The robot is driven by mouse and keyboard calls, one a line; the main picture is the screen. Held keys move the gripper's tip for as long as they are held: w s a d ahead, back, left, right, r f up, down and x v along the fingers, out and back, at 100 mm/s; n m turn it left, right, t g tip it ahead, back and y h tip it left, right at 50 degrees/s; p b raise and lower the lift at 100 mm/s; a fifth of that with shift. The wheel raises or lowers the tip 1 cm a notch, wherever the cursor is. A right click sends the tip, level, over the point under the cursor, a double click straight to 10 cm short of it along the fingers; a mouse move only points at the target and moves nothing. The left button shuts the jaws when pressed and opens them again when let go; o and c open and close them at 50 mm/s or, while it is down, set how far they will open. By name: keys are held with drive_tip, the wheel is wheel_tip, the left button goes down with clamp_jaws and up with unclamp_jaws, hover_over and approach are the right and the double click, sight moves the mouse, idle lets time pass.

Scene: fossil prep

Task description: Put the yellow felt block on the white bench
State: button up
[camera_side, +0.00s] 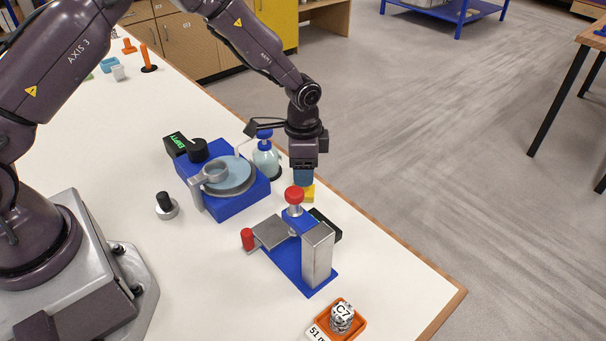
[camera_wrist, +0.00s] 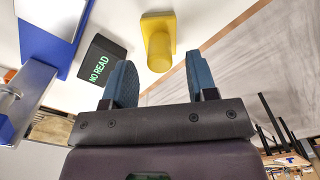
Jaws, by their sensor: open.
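The yellow felt block (camera_side: 308,193) is on the white bench (camera_side: 385,270), near its wooden edge, partly hidden behind the red-knobbed device. In the wrist view the yellow block (camera_wrist: 158,40) shows a flat base with a rounded raised part. My gripper (camera_side: 303,182) points down just above the block in the side view. In the wrist view my gripper (camera_wrist: 161,78) has its two blue fingers apart with nothing between them. The block lies ahead of the fingertips, roughly in line with the gap. Whether the fingers touch it cannot be told.
A blue device with a red knob (camera_side: 294,195) stands close in front of my gripper. A black display reading "NO READ" (camera_wrist: 102,61) is beside the block. A blue turntable device (camera_side: 229,205) and a glass bottle (camera_side: 265,158) stand left. An orange tray (camera_side: 322,318) is near the front.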

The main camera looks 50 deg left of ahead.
drive_tip(key=s+r+n+t, duration=0.1)
drive_tip(key=s+r, duration=0.1)
drive_tip(key=r, duration=0.7)
drive_tip(key=s+r, duration=0.2)
drive_tip(key=r, duration=0.7)
drive_tip(key=s+a+r+n+t, duration=0.1)
drive_tip(key=s+r, duration=0.4)
drive_tip(key=s, duration=0.6)
drive_tip(key=s+a+r+n+t, duration=0.2)
drive_tip(key=s+r+n, duration=0.3)
drive_tip(key=s, duration=0.6)
drive_tip(key=shift+r+n+t, duration=0.4)
drive_tip(key=shift+r+t, duration=0.05)
drive_tip(key=shift+t, duration=0.35)
